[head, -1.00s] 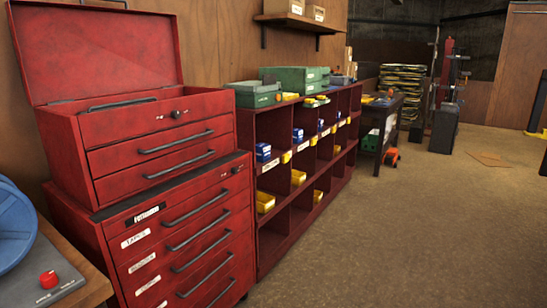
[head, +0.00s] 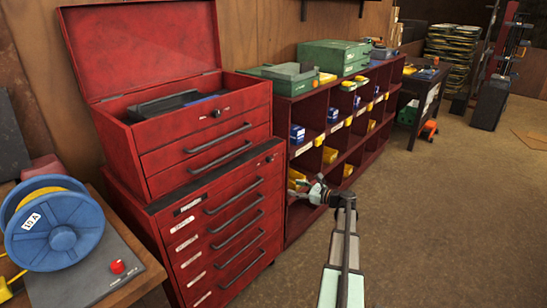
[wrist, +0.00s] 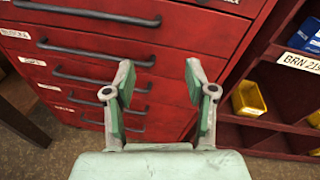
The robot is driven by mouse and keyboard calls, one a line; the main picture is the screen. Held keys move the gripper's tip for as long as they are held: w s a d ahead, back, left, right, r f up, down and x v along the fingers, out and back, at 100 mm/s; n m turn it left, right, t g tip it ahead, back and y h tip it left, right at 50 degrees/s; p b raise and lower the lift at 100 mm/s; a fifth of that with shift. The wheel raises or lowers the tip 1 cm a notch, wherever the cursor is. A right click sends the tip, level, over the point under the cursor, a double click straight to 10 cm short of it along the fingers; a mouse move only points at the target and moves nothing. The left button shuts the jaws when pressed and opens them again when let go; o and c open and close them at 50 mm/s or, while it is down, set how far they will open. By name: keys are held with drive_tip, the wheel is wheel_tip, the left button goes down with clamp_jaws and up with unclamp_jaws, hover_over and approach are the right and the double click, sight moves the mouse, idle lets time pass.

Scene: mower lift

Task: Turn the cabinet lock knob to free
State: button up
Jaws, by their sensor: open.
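The red lower cabinet (head: 235,225) has several labelled drawers with dark bar handles. A small dark lock knob (head: 270,158) sits at the upper right of its front; its setting is too small to read. The red top chest (head: 205,160) stands on the cabinet with its lid up and has another small dark knob (head: 216,113). My gripper (head: 318,190) is in front of the cabinet's right side, apart from the knobs. In the wrist view my gripper (wrist: 158,82) is open and empty, with drawer fronts (wrist: 70,75) beyond it. No knob shows clearly there.
A red shelf unit (head: 335,145) with blue and yellow bins stands right of the cabinet. A workbench (head: 125,285) at the left holds a blue cable reel (head: 62,235) and a red button (head: 117,267). The floor (head: 430,220) at the right is clear.

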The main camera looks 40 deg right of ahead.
drive_tip(key=d+r+m+t+h, duration=0.1)
drive_tip(key=d+r+m+t, duration=0.1)
drive_tip(key=d+r+m, duration=0.15)
drive_tip(key=p, duration=0.4)
approach(271, 160)
drive_tip(key=x, duration=0.9)
drive_tip(key=shift+d, duration=0.15)
clamp_jaws()
